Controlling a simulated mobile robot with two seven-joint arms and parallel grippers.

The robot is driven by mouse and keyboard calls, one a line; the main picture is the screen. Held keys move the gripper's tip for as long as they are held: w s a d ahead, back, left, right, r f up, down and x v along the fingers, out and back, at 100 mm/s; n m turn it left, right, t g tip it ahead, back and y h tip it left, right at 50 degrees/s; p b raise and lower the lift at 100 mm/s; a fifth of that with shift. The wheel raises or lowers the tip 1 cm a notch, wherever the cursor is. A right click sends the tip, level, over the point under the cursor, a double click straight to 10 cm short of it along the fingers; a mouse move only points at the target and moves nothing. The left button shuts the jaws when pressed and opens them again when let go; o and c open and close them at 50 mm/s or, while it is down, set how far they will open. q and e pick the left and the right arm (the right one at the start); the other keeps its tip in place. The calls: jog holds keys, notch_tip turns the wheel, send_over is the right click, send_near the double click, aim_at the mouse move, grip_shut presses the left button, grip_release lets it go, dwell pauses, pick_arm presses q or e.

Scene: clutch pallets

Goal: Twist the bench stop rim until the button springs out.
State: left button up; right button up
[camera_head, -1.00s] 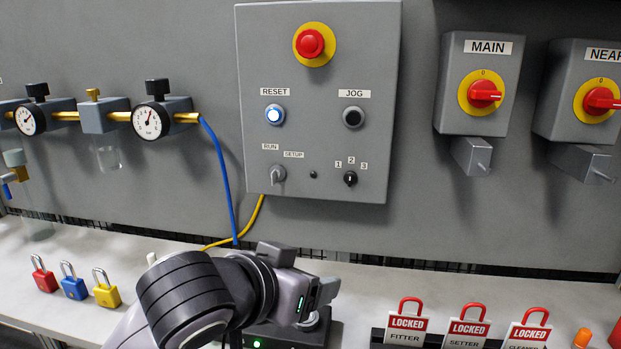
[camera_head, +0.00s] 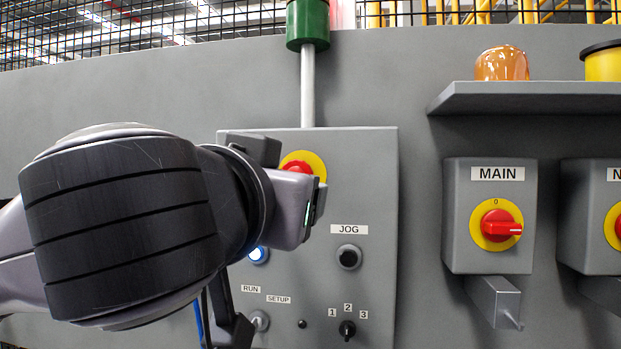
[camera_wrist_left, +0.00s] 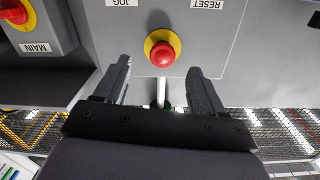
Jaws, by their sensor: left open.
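A red mushroom stop button (camera_head: 297,167) on a yellow disc sits at the top of the grey control panel (camera_head: 372,190). My left wrist covers its lower left part in the head view. In the left wrist view, which is upside down, the whole red button (camera_wrist_left: 161,55) shows. My left gripper (camera_wrist_left: 159,66) is open, with one finger on either side of the button in the picture. I see no contact, and the remaining gap is hard to judge. My right gripper is not in view.
The lit RESET button (camera_head: 258,255) is partly behind my arm. The JOG button (camera_head: 348,257) and a selector knob (camera_head: 347,329) are lower on the panel. A MAIN switch box (camera_head: 487,215) and a shelf (camera_head: 520,97) are to the right. A grey post (camera_head: 307,85) rises above the panel.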

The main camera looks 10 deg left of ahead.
pick_arm(q)
jog(key=w+r+p, duration=0.1)
jog(key=w+p, duration=0.1)
jog(key=w, duration=0.5)
jog(key=shift+a+p, duration=0.2)
jog(key=shift+p, duration=0.1)
